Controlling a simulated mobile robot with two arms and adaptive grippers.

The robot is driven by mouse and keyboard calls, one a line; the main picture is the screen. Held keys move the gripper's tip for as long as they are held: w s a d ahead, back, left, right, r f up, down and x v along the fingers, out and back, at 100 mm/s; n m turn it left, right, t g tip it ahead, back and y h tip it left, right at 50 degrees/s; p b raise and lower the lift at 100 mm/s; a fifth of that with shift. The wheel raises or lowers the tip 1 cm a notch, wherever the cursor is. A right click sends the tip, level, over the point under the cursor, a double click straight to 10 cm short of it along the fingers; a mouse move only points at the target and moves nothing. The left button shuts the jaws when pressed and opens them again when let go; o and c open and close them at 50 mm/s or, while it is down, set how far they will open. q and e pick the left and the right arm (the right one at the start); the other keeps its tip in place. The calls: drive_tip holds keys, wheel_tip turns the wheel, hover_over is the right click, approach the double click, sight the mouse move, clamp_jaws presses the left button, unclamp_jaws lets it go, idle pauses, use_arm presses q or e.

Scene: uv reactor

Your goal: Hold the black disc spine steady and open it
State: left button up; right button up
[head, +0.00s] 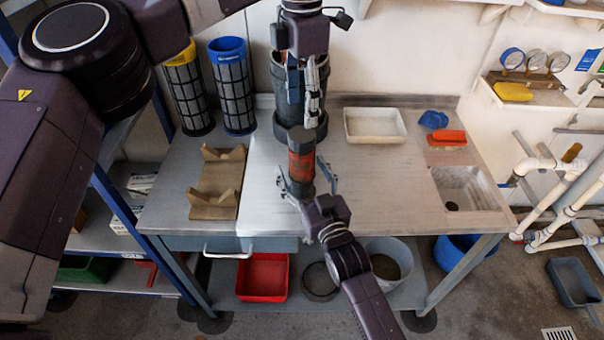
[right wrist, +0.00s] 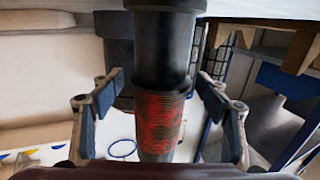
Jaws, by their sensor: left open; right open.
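The black disc spine (head: 301,187) is a dark upright piece with a ribbed red section, in front of a wider dark cylinder on the worktable. It also shows in the right wrist view (right wrist: 163,45), black with the red ribbed band (right wrist: 158,118). My right gripper (head: 306,181) is open, with one finger on each side of the spine. In the right wrist view gaps show between both fingers and the spine. My left gripper (head: 303,108) is open and points down above the red section, in front of the wider cylinder. Its fingers partly hide what is behind; contact there is unclear.
A wooden cradle (head: 214,204) and two mesh cartridges with yellow (head: 187,95) and blue (head: 233,90) tops stand left. A white tray (head: 375,138), red brush (head: 447,138) and sink (head: 482,190) are right. The table (head: 385,200) between spine and sink is clear.

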sight(302, 133)
clamp_jaws()
use_arm(q)
drive_tip(key=m, duration=1.2)
drive_tip(key=shift+m, duration=0.4)
drive_tip(key=m, duration=0.6)
drive_tip(key=shift+m, duration=0.3)
drive_tip(key=m, duration=0.7)
drive_tip(key=shift+f+m, duration=0.3)
drive_tip(key=shift+f, duration=3.75)
